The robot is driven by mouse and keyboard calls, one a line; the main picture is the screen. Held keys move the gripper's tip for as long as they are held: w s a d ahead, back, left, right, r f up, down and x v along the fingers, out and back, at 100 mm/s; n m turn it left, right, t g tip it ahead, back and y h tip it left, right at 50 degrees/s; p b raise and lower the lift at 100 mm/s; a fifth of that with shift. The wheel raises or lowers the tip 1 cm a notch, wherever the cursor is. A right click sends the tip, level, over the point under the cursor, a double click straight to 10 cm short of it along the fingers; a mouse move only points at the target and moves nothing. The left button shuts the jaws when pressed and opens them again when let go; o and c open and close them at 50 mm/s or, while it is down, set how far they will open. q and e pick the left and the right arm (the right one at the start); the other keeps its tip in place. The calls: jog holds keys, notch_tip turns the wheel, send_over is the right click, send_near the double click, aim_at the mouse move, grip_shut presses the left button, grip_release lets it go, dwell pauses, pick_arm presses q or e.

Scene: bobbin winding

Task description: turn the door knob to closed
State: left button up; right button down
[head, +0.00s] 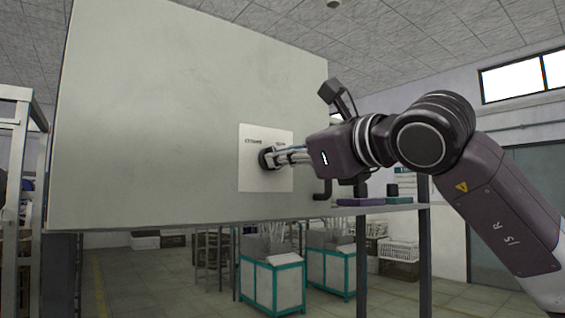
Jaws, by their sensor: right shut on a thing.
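The door knob (265,159) is a small dark round knob on a pale label plate (254,182), set on the front of a large grey-white cabinet (170,120). Small dark lettering stands on the plate above the knob, too small to read for sure. My right gripper (277,158) comes in from the right with its fingers shut on the knob, partly hiding it. Which way the knob is turned cannot be told. My left gripper is not in view.
A dark bent handle (322,191) is at the cabinet's right edge. A shelf (385,209) beside it holds a purple item (360,201) and a small dark green-based one (392,191). Teal-framed carts (272,285) stand on the floor behind. A metal rack (15,200) is at the left.

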jog(key=shift+n, duration=2)
jog(key=c, duration=2.1)
grip_release()
jog(key=v, duration=1.2)
jog(key=shift+s, duration=0.1)
